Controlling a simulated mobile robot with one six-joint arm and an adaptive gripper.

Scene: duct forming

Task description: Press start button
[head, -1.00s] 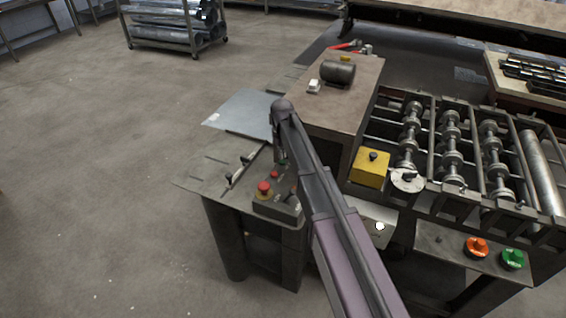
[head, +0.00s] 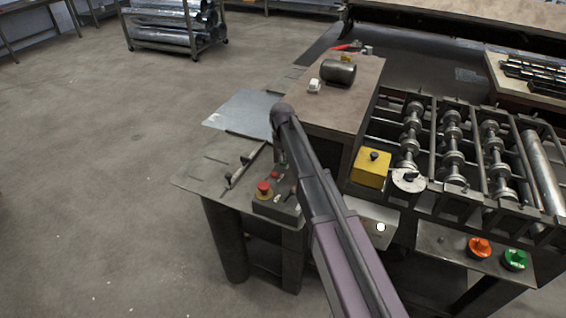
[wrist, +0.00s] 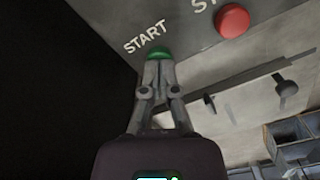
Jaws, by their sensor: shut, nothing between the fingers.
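The green start button (wrist: 158,54) sits on a grey control panel (wrist: 195,25) beside the printed word START in the wrist view. My gripper (wrist: 159,66) is shut and empty, its fingertips right at the green button and overlapping its near edge. I cannot tell whether the button is pushed in. A red button (wrist: 233,20) is to the right on the same panel. In the head view the control box (head: 272,209) stands at the table's corner, and my gripper (head: 279,158) points down at it, partly hidden by my arm.
A red mushroom button (head: 264,187) on a yellow base is on the box. A brown-topped housing (head: 335,105) stands close behind my arm. The roller machine (head: 450,150) lies to the right, with orange (head: 480,249) and green (head: 515,259) knobs. Open floor is at left.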

